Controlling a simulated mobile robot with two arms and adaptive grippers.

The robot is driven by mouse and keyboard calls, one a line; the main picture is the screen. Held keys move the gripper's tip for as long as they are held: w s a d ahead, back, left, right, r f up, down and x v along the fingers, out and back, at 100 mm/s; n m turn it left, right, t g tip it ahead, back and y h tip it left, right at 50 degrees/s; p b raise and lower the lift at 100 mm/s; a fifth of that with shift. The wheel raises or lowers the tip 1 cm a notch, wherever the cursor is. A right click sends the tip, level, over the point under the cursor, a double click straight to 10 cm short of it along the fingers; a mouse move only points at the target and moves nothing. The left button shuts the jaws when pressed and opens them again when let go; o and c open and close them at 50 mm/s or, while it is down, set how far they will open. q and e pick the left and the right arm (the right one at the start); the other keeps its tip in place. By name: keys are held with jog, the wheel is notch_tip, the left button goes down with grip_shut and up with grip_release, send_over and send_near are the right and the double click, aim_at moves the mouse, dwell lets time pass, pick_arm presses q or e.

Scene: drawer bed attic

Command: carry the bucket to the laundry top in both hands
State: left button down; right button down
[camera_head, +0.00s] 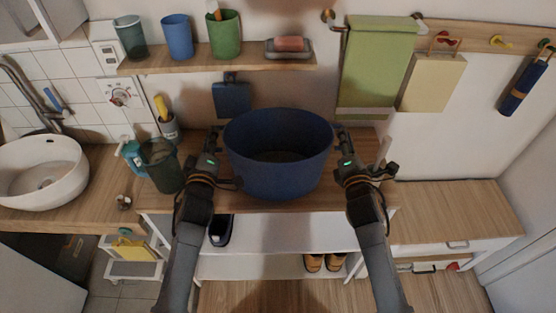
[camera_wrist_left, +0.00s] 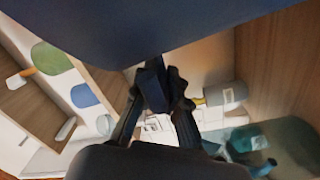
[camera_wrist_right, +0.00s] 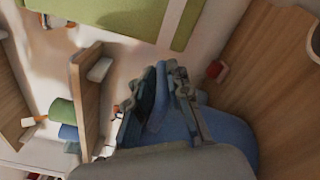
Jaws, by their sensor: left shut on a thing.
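The dark blue bucket (camera_head: 277,165) is upright in the middle of the head view, over a wooden top (camera_head: 335,198). I cannot tell whether its base touches that top. My left gripper (camera_head: 214,140) is at its left side, shut on a blue tab below the rim; the left wrist view shows the tab (camera_wrist_left: 154,85) between the fingers and the bucket wall (camera_wrist_left: 150,25) above. My right gripper (camera_head: 342,137) is at the right side; the right wrist view shows its fingers on either side of a blue part (camera_wrist_right: 158,100). Whether they press on it is unclear.
A dark green bin (camera_head: 160,168) stands left of my left gripper, near a white basin (camera_head: 40,165). A shelf (camera_head: 215,62) with cups is behind and above. A green towel (camera_head: 375,65) hangs behind right. A lower wooden cabinet top (camera_head: 455,212) at right is clear.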

pick_arm(q)
jog(key=shift+a, duration=0.1)
pick_arm(e)
jog(key=shift+f, duration=0.15)
